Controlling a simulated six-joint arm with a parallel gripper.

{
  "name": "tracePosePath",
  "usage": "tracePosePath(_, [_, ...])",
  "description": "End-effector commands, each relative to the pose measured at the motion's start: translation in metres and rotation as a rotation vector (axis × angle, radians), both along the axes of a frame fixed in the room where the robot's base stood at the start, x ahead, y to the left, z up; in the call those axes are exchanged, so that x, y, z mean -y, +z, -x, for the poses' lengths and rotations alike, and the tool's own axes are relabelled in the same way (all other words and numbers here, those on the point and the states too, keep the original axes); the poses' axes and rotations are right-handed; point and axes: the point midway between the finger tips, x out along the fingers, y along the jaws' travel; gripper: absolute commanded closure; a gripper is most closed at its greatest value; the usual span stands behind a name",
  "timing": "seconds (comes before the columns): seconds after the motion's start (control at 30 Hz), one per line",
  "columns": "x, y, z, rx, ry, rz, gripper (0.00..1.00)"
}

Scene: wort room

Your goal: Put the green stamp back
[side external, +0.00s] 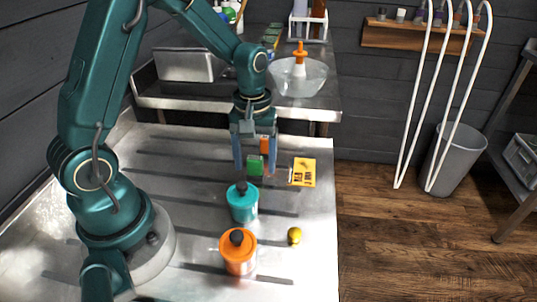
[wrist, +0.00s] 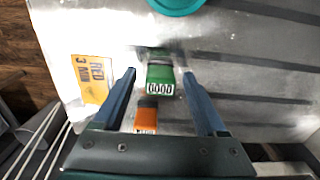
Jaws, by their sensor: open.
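The green stamp (side external: 255,166) is a small block low over or on the metal counter; I cannot tell whether it touches. In the wrist view my gripper (wrist: 159,74) is open, with a gap visible on both sides of the green block. An orange block (wrist: 146,116) with a label lies close to it; it also shows in the side view (side external: 265,146).
A yellow card (side external: 303,172) reading "RED 3 MIN" lies right of my gripper. A teal canister (side external: 243,204) and an orange canister (side external: 238,256) stand nearer the front, with a small yellow-green fruit (side external: 294,236) beside them. A clear bowl (side external: 300,78) stands behind.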

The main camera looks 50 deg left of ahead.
Motion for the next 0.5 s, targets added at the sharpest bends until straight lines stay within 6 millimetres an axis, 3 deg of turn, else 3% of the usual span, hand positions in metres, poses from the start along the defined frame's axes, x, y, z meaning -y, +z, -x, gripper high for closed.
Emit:
tracePosePath(0.3, [0.000,0.067,-0.001,0.008,0.000,-0.001,0.26])
tracePosePath(0.5, [0.000,0.095,0.000,0.004,0.000,-0.001,0.26])
